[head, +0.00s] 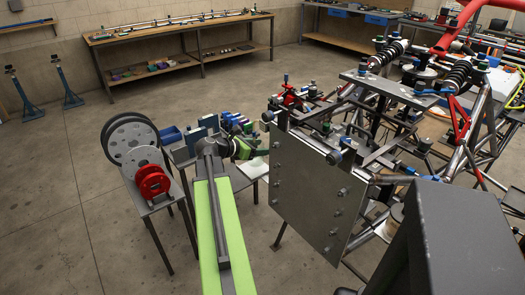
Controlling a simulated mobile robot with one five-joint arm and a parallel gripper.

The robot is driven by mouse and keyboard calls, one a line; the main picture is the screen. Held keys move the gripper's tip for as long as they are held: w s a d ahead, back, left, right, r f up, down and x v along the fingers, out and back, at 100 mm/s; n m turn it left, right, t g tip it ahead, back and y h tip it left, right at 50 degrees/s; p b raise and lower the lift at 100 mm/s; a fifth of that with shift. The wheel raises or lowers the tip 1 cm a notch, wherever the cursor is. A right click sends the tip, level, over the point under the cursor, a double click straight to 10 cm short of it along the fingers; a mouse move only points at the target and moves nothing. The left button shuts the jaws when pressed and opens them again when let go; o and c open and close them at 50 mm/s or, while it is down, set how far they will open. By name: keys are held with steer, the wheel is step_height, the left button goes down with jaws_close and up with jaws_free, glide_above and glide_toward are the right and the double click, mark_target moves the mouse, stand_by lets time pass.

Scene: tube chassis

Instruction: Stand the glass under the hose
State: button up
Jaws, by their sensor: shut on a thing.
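My arm reaches away from me, and my gripper (257,151) is at its far end, just left of the upright grey plate of the chassis. It is small and partly hidden by the wrist. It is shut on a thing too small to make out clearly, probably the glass. I cannot make out the glass's outline or its tilt. No hose can be told for certain among the parts near the plate.
A grey plate (309,190) with bolts stands close right of my gripper. The tube chassis (465,125) fills the right side. A narrow stand with wheels (153,182) is left of my arm. A long workbench (180,33) is at the back. Open floor lies left.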

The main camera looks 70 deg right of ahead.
step_height(320, 180, down, 4)
steer(key=shift+w+a+r+b, duration=0.1)
steer(key=shift+r+b, duration=0.1)
steer(key=shift+b, duration=0.75)
steer(key=shift+r, duration=0.25)
steer(key=shift+f, duration=0.2)
steer(key=o, duration=1.6)
steer(key=shift+r, duration=0.2)
steer(key=shift+w+a+r+p, duration=0.1)
steer(key=shift+a+r+p, duration=0.15)
steer(key=shift+p, duration=0.2)
steer(key=p+v, duration=0.4)
steer(key=v, duration=0.7)
steer(key=shift+w+a+f, duration=0.1)
steer(key=shift+w+a, duration=0.05)
steer(key=shift+a, duration=0.05)
